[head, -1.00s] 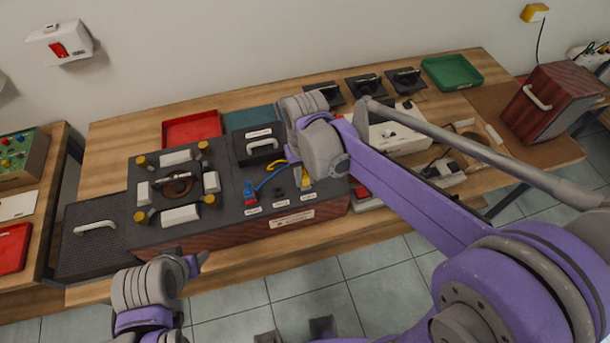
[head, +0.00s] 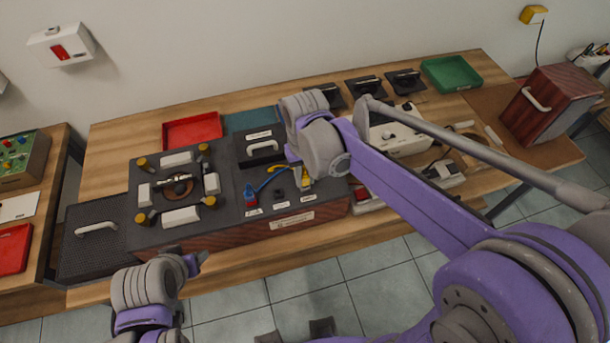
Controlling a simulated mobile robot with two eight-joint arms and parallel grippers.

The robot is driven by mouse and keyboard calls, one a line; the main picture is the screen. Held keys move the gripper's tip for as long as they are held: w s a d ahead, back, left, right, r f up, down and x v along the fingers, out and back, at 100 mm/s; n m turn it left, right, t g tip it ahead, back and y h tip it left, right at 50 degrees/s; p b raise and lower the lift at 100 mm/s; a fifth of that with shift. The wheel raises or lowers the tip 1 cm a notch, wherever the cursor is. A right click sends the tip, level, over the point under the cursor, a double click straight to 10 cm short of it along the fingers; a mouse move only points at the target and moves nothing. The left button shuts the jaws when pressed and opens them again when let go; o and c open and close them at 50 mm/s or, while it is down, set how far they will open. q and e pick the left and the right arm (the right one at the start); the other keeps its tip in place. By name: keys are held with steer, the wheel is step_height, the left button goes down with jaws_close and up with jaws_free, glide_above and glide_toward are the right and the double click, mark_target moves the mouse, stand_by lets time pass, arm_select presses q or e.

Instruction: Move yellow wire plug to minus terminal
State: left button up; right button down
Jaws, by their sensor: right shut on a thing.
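The yellow wire plug (head: 306,184) is at the right end of a row of terminals on the dark panel, by the rightmost white label. My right gripper (head: 303,168) is just above and behind it, shut on the plug; its fingers are largely hidden by my wrist. A bare dark terminal post (head: 278,196) stands in the middle of the row. A blue-and-red plug (head: 250,196) is at the left terminal, with a blue wire (head: 268,178) arching right. The label signs are too small to read, so I cannot tell which is minus. My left gripper (head: 196,262) is in front of the table, its opening unclear.
A ring fixture with white blocks (head: 180,215) and yellow-topped posts is to the left. A red tray (head: 192,131) is behind. A white device (head: 400,137) is right of my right wrist.

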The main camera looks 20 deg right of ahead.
mark_target(305, 176)
arm_select(q)
steer(key=shift+r, duration=0.1)
arm_select(e)
steer(key=shift+r, duration=0.1)
steer(key=shift+r+p, duration=0.85)
steer(key=shift+r, duration=0.85)
arm_select(q)
steer(key=shift+w+r, duration=0.3)
steer(key=shift+r, duration=0.3)
steer(key=shift+w+r, duration=0.25)
steer(key=shift+r, duration=0.3)
steer(key=shift+s+a+f, duration=0.1)
arm_select(e)
steer(key=shift+a, duration=0.1)
